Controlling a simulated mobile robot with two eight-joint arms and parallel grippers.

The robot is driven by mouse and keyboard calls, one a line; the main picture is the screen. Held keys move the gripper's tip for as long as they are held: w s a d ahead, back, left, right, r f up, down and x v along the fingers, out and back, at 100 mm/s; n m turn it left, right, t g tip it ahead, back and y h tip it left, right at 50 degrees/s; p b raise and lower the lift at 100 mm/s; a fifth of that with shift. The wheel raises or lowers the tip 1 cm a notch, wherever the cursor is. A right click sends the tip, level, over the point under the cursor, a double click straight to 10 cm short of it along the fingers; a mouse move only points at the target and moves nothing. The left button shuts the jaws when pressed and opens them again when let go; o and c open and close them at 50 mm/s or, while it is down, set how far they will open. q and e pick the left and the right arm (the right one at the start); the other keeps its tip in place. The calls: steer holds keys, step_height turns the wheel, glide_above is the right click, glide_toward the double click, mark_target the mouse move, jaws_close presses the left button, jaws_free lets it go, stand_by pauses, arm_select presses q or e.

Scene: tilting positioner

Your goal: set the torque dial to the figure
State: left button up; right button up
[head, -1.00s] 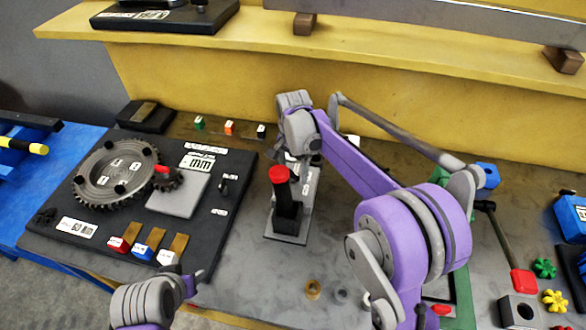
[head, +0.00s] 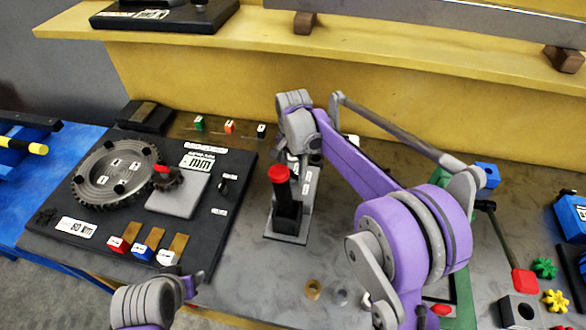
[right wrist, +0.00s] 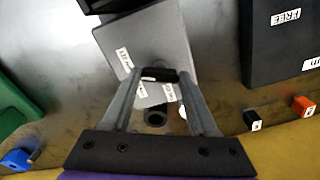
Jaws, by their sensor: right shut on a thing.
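The stand with a grey base plate (head: 286,238) and a black upright with a red top (head: 279,173) is in the middle of the head view. My right gripper (head: 302,165) reaches down at its far end. In the right wrist view its fingers (right wrist: 159,76) are closed on a small dark part, which I take to be the torque dial; the fingers partly hide it. White labels (right wrist: 124,58) beside it are too small to read. My left gripper (head: 188,284) is at the lower left of the head view, apart from the stand; its jaw opening cannot be made out.
A black board with a large gear (head: 117,173) and a grey plate (head: 178,194) lies left of the stand. Small green, orange and black blocks (head: 230,127) stand along the back. The yellow shelf (head: 220,80) rises behind. Bare table lies in front of the stand.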

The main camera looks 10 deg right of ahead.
steer(key=n+b, duration=0.1)
steer(key=n, duration=0.5)
arm_select(q)
steer(key=shift+s+f, duration=0.25)
steer(key=shift+f, duration=0.35)
steer(key=shift+s+f, duration=0.25)
steer(key=shift+f, duration=0.3)
arm_select(e)
steer(key=n, duration=0.5)
arm_select(q)
steer(key=shift+s+f+b, duration=0.1)
steer(key=shift+f+b, duration=0.15)
steer(key=shift+b, duration=0.2)
arm_select(e)
steer(key=n, duration=0.5)
steer(key=shift+n, duration=0.4)
arm_select(q)
steer(key=shift+s+f, duration=0.1)
steer(key=shift+f, duration=0.1)
arm_select(e)
steer(key=n, duration=0.5)
steer(key=shift+n, duration=0.3)
steer(key=o, duration=1.4)
steer(key=shift+r, duration=0.15)
